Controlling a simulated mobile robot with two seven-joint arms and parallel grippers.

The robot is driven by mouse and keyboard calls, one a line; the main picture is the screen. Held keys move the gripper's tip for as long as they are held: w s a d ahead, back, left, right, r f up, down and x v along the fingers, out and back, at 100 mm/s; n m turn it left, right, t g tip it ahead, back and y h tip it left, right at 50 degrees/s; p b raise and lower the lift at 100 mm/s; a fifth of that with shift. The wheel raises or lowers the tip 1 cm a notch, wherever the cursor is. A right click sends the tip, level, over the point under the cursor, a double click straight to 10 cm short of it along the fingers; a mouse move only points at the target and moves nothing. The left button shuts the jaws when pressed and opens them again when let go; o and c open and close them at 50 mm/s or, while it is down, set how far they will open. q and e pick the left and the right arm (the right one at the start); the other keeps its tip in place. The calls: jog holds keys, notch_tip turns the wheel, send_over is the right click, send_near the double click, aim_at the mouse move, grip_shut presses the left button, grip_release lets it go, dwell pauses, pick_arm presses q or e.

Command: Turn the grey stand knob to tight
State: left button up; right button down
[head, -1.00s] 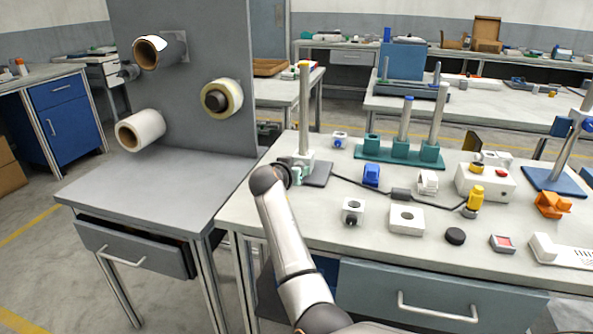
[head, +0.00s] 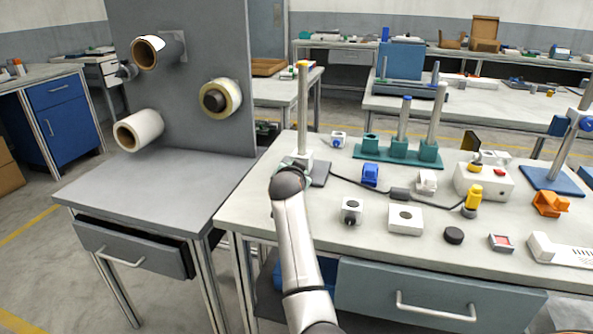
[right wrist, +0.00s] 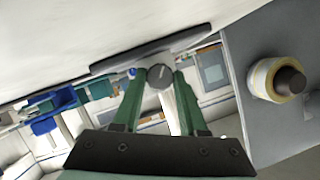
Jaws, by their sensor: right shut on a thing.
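The stand is a pale upright post (head: 303,112) with a yellow top and a dark flat base (head: 319,174), at the left end of the white bench. In the right wrist view its round grey knob (right wrist: 160,76) sits between the green fingers of my right gripper (right wrist: 161,82). The fingers touch the knob from both sides and are shut on it. In the head view my arm's wrist covers the knob and most of the gripper. Any marking on the knob is too small to read. My left gripper is in neither view.
A teal rack (head: 399,152) with posts stands behind to the right. A black cable runs from near the stand to a white box (head: 484,184). Small blocks (head: 405,220) lie in front. Left is a grey table (head: 150,190) with an upright panel holding rolls.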

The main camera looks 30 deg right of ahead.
jog(key=shift+c, duration=2.2)
grip_release()
